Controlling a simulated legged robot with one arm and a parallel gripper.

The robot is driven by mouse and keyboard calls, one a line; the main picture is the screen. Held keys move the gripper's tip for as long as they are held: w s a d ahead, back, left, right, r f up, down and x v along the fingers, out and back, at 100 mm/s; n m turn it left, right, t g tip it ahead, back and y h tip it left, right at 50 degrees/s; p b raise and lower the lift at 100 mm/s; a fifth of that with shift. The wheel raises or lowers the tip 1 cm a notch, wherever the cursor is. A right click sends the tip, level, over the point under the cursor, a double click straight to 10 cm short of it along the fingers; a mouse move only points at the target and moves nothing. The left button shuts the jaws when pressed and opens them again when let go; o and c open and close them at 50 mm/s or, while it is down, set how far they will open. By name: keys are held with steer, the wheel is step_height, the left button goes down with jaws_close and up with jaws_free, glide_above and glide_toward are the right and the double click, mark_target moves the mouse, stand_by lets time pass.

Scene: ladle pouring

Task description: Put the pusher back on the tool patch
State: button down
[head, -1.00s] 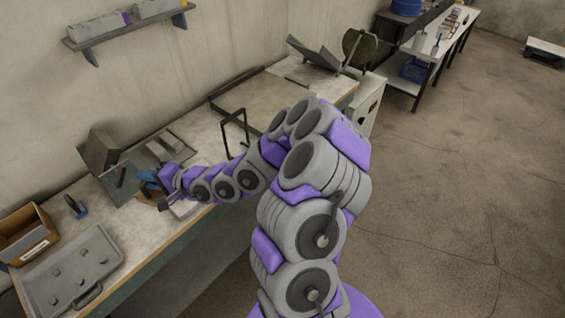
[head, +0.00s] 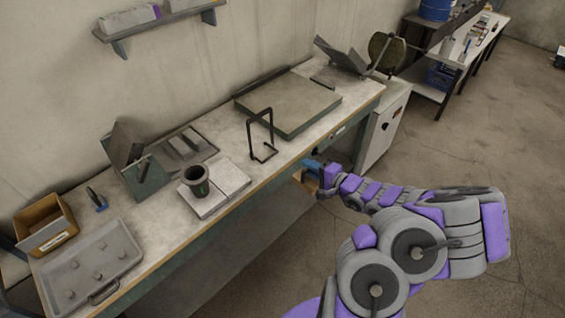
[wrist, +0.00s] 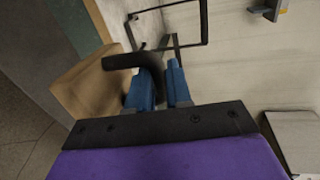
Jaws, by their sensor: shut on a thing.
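My gripper (head: 313,167) is at the front edge of the long bench, to the right of the black wire frame. In the wrist view its blue jaws (wrist: 160,88) are shut on the pusher, which has a black bent handle (wrist: 140,61) and a tan block (wrist: 92,88). In the head view only a small brown part of the pusher (head: 309,184) shows below the jaws. I cannot tell which area of the bench (head: 222,140) is the tool patch; no marked patch is clear.
The black wire frame (head: 249,133) stands on the bench near the gripper. A grey slab (head: 290,105), a tray (head: 88,262) and a cardboard box (head: 45,224) also take up bench room.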

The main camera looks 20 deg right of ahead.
steer(key=shift+w+d+f+b+x, duration=0.1)
steer(key=shift+d+f+b+x, duration=0.4)
steer(key=shift+x, duration=2.2)
steer(key=shift+w+d+f+b+x, duration=0.2)
steer(key=shift+b+x, duration=0.55)
steer(key=shift+x, duration=1.95)
steer(key=shift+s+d+f+b+x, duration=0.15)
steer(key=shift+d+b+x, duration=0.4)
steer(key=shift+x, duration=2.15)
steer(key=c, duration=1)
jaws_free()
steer(key=shift+w+a, duration=0.1)
steer(key=shift+a, duration=0.05)
